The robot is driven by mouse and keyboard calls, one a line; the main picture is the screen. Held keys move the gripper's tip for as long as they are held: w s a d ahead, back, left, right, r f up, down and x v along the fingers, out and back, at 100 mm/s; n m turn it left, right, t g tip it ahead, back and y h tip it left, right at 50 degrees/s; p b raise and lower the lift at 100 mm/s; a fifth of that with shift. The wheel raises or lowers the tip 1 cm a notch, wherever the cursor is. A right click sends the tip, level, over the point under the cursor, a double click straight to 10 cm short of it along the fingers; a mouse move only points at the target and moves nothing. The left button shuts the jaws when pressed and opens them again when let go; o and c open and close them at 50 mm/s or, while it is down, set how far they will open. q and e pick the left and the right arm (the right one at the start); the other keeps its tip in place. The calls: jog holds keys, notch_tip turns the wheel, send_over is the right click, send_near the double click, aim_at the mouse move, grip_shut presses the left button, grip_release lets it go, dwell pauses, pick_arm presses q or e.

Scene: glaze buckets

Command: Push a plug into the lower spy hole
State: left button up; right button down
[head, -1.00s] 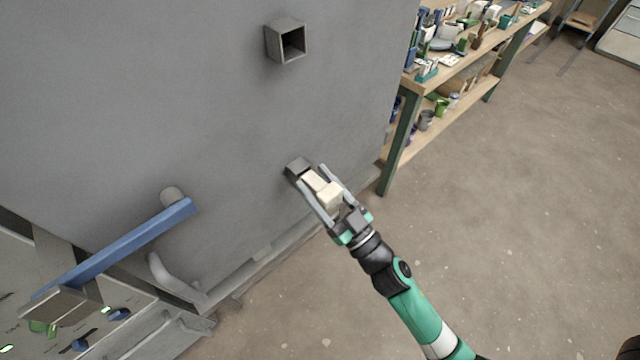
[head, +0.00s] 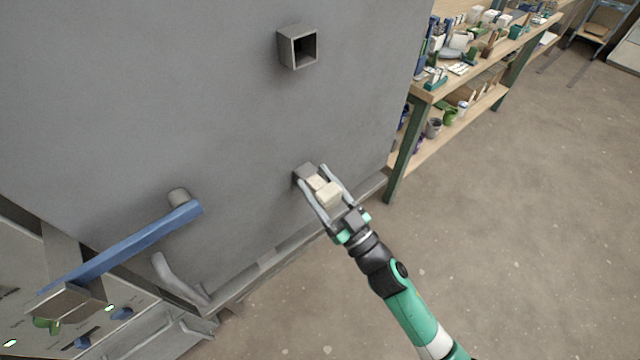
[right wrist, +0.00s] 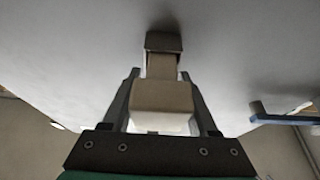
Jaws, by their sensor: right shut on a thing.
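The lower spy hole (head: 305,173) is a short square metal tube standing out from the grey kiln wall (head: 130,90). It also shows in the right wrist view (right wrist: 163,41). My right gripper (head: 313,186) is shut on a cream plug (head: 329,194), with a finger on either side. In the right wrist view, the plug (right wrist: 162,97) has a wide block toward me and a narrower stem. The stem's far end meets the tube's mouth, lined up with it; how deep it sits I cannot tell. My left gripper is not in view.
The upper spy hole (head: 298,47) is an open, empty square tube higher on the wall. A blue bar handle (head: 125,242) is at the lower left. A shelf (head: 480,75) full of pots and tools stands at the right. The floor (head: 500,230) is clear.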

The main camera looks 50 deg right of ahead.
aim_at(334, 196)
jog(key=shift+w+d, duration=0.1)
jog(key=shift+w, duration=0.5)
jog(key=shift+w, duration=0.2)
jog(key=shift+w, duration=0.3)
grip_release()
dwell(0.6)
jog(key=shift+s+a+p, duration=0.2)
jog(key=shift+s+p, duration=0.25)
jog(key=shift+s, duration=1.8)
jog(key=shift+s+a+p, duration=0.15)
jog(key=shift+s, duration=1.1)
jog(key=shift+s+a+p, duration=0.1)
jog(key=shift+s+p, duration=0.05)
jog(key=shift+s, duration=1.1)
